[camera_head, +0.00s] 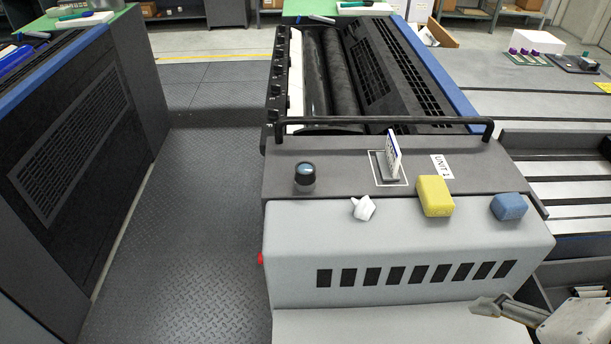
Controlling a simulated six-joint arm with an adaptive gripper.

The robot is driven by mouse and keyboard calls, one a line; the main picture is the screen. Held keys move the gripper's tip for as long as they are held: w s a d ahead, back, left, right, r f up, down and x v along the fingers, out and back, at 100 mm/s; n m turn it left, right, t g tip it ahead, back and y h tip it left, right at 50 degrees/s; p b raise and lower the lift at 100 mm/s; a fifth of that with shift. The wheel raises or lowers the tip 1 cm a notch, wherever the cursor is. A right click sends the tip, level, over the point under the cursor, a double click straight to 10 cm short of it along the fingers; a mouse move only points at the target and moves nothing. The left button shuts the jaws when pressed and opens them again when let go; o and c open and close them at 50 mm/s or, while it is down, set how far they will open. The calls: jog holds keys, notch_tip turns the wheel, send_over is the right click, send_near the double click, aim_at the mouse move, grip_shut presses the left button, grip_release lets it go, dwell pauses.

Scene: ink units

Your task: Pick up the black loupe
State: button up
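The black loupe (305,176) stands upright on the dark grey top ledge of the ink unit (330,160), near its left end. It is a short black cylinder with a bluish glassy top. Nothing touches it. My gripper (484,308) is at the lower right, in front of the unit's light grey face, well to the right of and nearer than the loupe. Its grey fingers point left. They are seen from the side, so I cannot tell if they are open or shut. I see nothing held in it.
A white crumpled piece (363,207), a yellow sponge (435,195) and a blue sponge (509,206) lie right of the loupe along the front edge. A card (393,155) stands tilted in a holder (382,170). A black rail (350,122) runs behind. Left is open floor.

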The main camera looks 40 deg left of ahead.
jog(key=w+a+r+m+g+y, duration=0.1)
jog(key=w+a+m+y, duration=0.1)
jog(key=a, duration=0.5)
jog(key=w+a+r+m+g+y, duration=0.1)
jog(key=a+m+y, duration=0.1)
jog(key=a, duration=0.5)
jog(key=m+y, duration=0.4)
jog(key=m, duration=0.4)
send_near(308, 170)
jog(key=a+m, duration=0.1)
jog(key=m, duration=0.1)
jog(key=a+f+m, duration=0.1)
jog(key=m, duration=0.1)
jog(key=shift+s+a+m+t, duration=0.2)
jog(key=shift+m+t, duration=0.2)
jog(key=shift+w+a+f+m, duration=0.1)
jog(key=shift+a+f+m, duration=0.2)
jog(key=shift+a, duration=0.1)
jog(key=shift+a, duration=0.1)
jog(key=shift+x, duration=1.2)
jog(key=shift+w, duration=0.1)
